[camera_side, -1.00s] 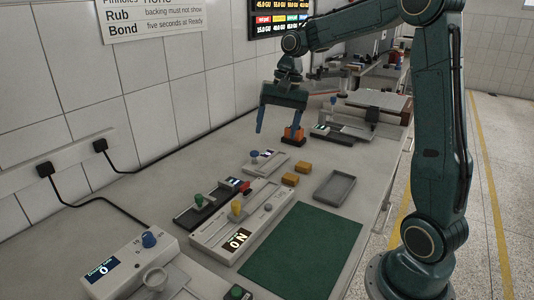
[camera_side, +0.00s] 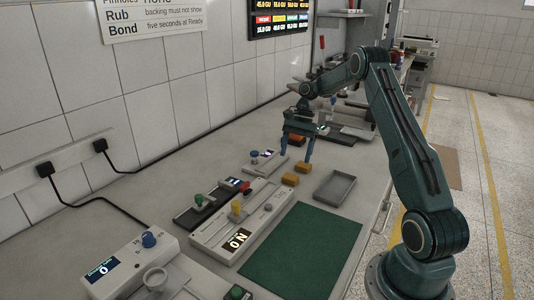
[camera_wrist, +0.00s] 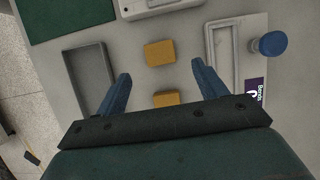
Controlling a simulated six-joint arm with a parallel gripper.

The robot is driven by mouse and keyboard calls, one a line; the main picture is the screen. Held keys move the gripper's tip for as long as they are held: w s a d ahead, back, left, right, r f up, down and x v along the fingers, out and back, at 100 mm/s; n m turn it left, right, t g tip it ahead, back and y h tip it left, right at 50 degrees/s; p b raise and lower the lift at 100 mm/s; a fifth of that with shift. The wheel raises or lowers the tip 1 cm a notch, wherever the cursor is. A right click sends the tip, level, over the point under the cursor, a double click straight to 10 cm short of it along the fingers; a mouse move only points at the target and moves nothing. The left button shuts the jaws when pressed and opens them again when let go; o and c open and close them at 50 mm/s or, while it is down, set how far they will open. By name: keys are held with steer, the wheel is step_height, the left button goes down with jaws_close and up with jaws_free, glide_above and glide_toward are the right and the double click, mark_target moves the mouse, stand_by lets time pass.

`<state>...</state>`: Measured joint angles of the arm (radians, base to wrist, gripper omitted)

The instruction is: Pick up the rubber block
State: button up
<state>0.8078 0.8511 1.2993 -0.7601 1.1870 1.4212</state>
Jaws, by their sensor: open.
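Two tan-orange blocks lie on the bench. In the side view, one block (camera_side: 303,167) is farther back and the other block (camera_side: 290,180) is nearer. The wrist view also shows one block (camera_wrist: 160,52) just beyond the fingertips and another block (camera_wrist: 167,98) between the fingers, partly covered by the gripper body. I cannot tell which of them is the rubber block. My gripper (camera_side: 297,154) is open and empty above the blocks, fingers pointing down. In the wrist view, my gripper's fingers (camera_wrist: 161,73) are spread wide, apart from both blocks.
An empty grey tray (camera_side: 335,186) lies right of the blocks. A small station with a blue knob (camera_side: 254,155) stands to their left. A control panel (camera_side: 224,233) and a green mat (camera_side: 300,247) are nearer the camera. More equipment stands behind the gripper.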

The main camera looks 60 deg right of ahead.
mark_target(291, 176)
steer(key=shift+a+f, duration=0.2)
steer(key=shift+f, duration=0.45)
steer(key=shift+x, duration=3.15)
steer(key=c, duration=1.1)
